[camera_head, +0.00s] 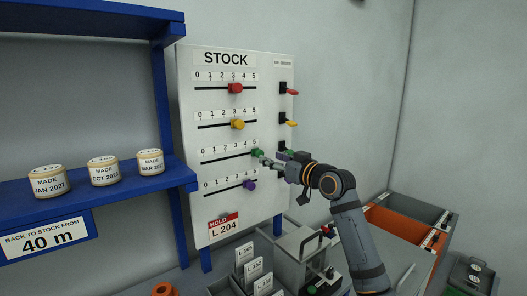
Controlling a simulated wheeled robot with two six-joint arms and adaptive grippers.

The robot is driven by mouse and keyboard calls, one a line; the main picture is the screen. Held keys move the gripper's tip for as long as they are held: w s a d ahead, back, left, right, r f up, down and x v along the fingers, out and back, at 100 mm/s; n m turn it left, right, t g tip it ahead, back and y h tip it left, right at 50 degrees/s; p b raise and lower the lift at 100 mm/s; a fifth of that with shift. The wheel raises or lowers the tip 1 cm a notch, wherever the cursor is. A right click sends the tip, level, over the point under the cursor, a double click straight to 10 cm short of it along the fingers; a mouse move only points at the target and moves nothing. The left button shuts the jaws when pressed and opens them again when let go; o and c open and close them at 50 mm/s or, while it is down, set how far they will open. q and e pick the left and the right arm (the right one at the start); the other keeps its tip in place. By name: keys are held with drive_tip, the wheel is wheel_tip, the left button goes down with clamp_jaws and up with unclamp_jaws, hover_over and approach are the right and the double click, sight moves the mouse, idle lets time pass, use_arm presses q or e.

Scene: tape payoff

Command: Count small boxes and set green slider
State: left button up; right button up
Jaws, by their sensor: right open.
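The green slider (257,153) is on the third row of the white STOCK board (214,230), at the right end of its slot by the 5. My right gripper (265,159) is open, its fingertips just right of the green knob. I cannot tell whether they touch it. My left gripper is not in view. I cannot make out any small boxes for certain. Three round tape rolls marked MADE (104,171) stand on the blue shelf (120,195).
Red (235,88), yellow (238,125) and purple (249,185) sliders share the board. Red (292,92) and yellow (292,124) levers stick out at its right edge. Below are upright labelled cards (254,270), a grey device (300,248) and an orange bin (398,226).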

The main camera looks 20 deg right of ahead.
sight(261, 154)
drive_tip(key=p+x, duration=0.1)
drive_tip(key=x, duration=0.4)
drive_tip(key=shift+d, duration=0.15)
drive_tip(key=shift+w+f, duration=0.1)
drive_tip(key=shift+w, duration=0.1)
drive_tip(key=shift+c, duration=0.7)
drive_tip(key=c, duration=0.7)
clamp_jaws()
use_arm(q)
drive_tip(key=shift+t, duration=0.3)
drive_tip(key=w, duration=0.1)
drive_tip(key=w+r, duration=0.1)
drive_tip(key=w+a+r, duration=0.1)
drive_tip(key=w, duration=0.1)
